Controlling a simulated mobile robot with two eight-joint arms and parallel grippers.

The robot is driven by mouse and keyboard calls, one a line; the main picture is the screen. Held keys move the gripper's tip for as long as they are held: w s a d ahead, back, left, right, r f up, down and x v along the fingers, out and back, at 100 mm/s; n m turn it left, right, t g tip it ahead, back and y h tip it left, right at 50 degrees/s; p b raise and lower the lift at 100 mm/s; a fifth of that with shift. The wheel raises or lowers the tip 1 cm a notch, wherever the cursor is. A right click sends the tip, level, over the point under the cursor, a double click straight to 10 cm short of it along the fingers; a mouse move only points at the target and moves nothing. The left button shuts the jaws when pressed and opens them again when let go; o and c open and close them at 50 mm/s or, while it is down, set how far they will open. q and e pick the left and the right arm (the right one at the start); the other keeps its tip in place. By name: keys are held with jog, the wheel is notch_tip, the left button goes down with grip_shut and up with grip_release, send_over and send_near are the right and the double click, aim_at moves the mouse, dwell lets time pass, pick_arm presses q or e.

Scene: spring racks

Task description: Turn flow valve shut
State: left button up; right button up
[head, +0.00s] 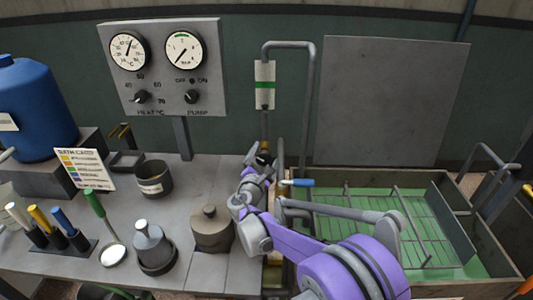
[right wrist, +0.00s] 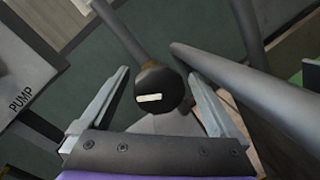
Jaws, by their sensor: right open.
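The flow valve appears to be the round black knob (right wrist: 160,92) with a pale bar mark, on a grey pipe, seen close up in the right wrist view. In the head view the knob (head: 264,158) is small and partly hidden by my right gripper (head: 255,163). In the right wrist view the right gripper (right wrist: 158,78) is open, with one finger on each side of the knob. I cannot tell whether the fingers touch it. A blue-ended handle (head: 298,183) sits just right of the gripper. My left gripper is not in view.
The bent grey pipe (head: 312,90) rises beside the valve. A green-floored tank (head: 490,240) stands right. A gauge panel (head: 160,65) with heat and pump knobs stands behind the bench (head: 190,270), which holds a lidded pot (head: 212,230), cups and coloured-handled tools.

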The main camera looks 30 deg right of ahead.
jog(key=shift+x, duration=1.05)
jog(key=shift+c, duration=0.2)
jog(key=c, duration=1.3)
jog(key=m+p, duration=0.1)
jog(key=m, duration=0.3)
jog(key=shift+s+f+g, duration=0.1)
jog(key=shift+g, duration=0.2)
jog(key=shift+a+f+m+y+p, duration=0.15)
jog(key=shift+m+y+p, duration=0.5)
jog(key=shift+m, duration=0.45)
